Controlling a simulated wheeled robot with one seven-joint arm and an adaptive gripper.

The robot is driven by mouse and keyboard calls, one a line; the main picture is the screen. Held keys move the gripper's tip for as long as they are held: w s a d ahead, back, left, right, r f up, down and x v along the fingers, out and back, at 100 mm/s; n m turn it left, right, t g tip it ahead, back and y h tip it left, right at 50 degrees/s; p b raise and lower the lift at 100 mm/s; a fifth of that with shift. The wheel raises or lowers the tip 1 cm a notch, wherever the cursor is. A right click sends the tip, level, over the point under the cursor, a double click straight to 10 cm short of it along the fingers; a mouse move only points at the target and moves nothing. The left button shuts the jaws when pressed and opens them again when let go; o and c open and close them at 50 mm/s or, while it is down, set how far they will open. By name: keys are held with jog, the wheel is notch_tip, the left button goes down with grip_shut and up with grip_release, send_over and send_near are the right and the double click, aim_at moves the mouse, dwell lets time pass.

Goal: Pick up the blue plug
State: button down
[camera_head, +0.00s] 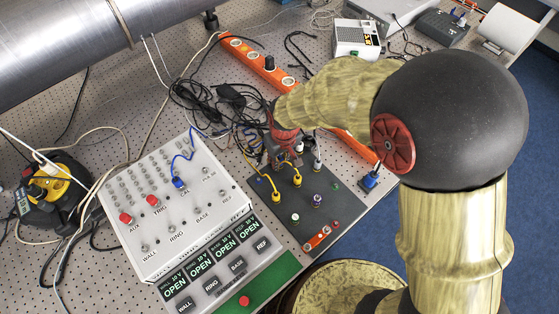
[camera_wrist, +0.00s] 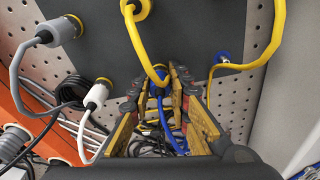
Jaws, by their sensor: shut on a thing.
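In the wrist view, a blue plug (camera_wrist: 156,72) sits between my fingertips, with a blue cable running from it back between the fingers. My gripper (camera_wrist: 158,80) is shut on it; the fingers cover part of the plug. A yellow cable crosses just in front of it. In the head view my gripper (camera_head: 283,158) is low over the left back part of the dark socket plate (camera_head: 335,205), and the held plug cannot be made out. Whether the plug still sits in a socket cannot be told.
Yellow plugs (camera_head: 297,181) and a white plug (camera_head: 317,165) stand close to my gripper. Another blue plug (camera_head: 180,183) is in the white meter box (camera_head: 155,235) on the left. A blue piece (camera_head: 370,181) lies right of the plate. Tangled black cables (camera_head: 215,95) lie behind.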

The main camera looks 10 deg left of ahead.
aim_at(279, 158)
jog(key=shift+r, duration=0.45)
notch_tip(279, 158, up, 2)
jog(key=shift+r+p, duration=0.15)
jog(key=shift+p, duration=0.15)
jog(key=s+d+r+p, duration=0.1)
jog(key=s+d+r, duration=0.1)
jog(key=s+r, duration=0.3)
jog(key=s+d+r+p, duration=0.1)
jog(key=s+d+r, duration=0.2)
jog(key=s, duration=0.5)
jog(key=shift+d+r, duration=0.25)
jog(key=shift+r, duration=0.65)
